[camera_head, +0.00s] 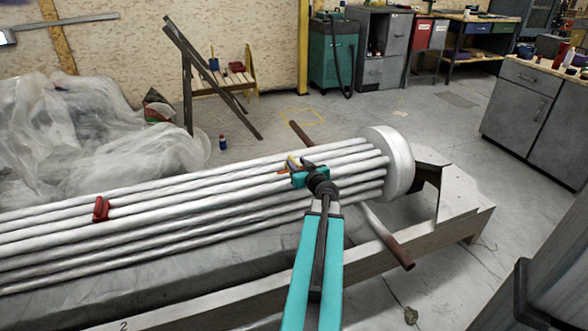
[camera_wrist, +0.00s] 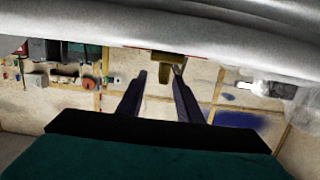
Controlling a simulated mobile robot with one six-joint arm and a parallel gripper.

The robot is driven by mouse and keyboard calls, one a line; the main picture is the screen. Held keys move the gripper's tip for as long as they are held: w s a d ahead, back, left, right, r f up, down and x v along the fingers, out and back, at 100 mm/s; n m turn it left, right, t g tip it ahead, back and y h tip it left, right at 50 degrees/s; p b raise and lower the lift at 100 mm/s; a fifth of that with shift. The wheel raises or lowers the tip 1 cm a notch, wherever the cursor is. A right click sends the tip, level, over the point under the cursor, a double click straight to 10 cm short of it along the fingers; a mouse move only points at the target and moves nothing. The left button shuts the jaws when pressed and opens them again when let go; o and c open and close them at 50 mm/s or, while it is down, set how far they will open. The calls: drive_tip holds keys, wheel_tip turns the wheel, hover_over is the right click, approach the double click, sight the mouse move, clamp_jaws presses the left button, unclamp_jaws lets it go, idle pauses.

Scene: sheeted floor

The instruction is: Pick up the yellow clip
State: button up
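The yellow clip shows in the wrist view (camera_wrist: 166,58) against the underside of a white rope-like strand, with a narrow part hanging down. My gripper (camera_wrist: 160,72) is open, with one dark finger to each side of that narrow part. The left finger is apart from the clip; I cannot tell whether the right finger touches it. In the head view my gripper (camera_head: 291,167) is at the strands near their right end. A small yellow patch there, likely the clip (camera_head: 291,160), is mostly hidden by the gripper.
White strands (camera_head: 200,206) run across to a round white end piece (camera_head: 391,160). A red clip (camera_head: 101,209) sits on them at the left. A bench frame (camera_head: 440,222) lies beneath. Crumpled plastic sheeting (camera_head: 80,125) is behind left. The floor behind the right end is fairly clear.

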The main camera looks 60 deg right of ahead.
sight(290, 157)
drive_tip(key=shift+x, duration=1.15)
drive_tip(key=shift+w, duration=0.1)
drive_tip(key=shift+x, duration=2.5)
drive_tip(key=shift+a+f, duration=0.1)
clamp_jaws()
